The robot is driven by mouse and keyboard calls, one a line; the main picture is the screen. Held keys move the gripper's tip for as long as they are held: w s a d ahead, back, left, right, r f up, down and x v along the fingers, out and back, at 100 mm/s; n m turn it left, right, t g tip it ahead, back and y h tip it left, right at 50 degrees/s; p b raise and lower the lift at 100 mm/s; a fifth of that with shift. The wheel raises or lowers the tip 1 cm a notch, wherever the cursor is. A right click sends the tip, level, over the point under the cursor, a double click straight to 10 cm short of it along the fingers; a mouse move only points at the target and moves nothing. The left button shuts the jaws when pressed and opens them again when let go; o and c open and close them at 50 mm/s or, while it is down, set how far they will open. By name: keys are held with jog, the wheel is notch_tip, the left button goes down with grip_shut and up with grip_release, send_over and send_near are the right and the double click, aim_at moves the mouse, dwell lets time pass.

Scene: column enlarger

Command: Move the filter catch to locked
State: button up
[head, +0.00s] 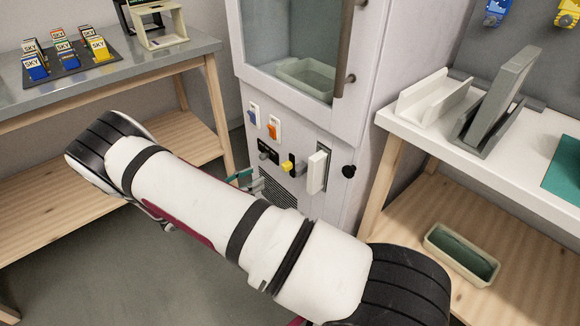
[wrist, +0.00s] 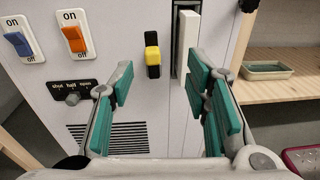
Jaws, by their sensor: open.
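The white cabinet front (head: 290,80) carries several controls. No readable label names the filter catch. A yellow and black slider (wrist: 153,58) on a dark upright track is a possible catch; it also shows in the head view (head: 288,166). A tall white handle (wrist: 187,42) stands right of it, also in the head view (head: 317,172). My gripper (wrist: 160,82) is open and empty, its teal-padded fingers apart and facing the panel. In the wrist picture the slider shows between and above the fingers; the right finger overlaps the handle's lower part. In the head view my arm mostly hides the gripper.
A vent grille (wrist: 110,138) lies below. A bench (head: 480,150) stands close on the right, another (head: 120,80) on the left.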

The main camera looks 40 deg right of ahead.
aim_at(283, 166)
jog(key=shift+n+t+h, duration=0.4)
jog(key=shift+n+t, duration=0.2)
jog(key=shift+n, duration=0.1)
jog(key=d+f, duration=0.1)
jog(key=d, duration=0.3)
jog(key=d+f, duration=0.1)
jog(key=d, duration=0.4)
jog(key=w+d+f+b, duration=0.1)
jog(key=d, duration=0.4)
jog(key=shift+d, duration=0.2)
grip_shut()
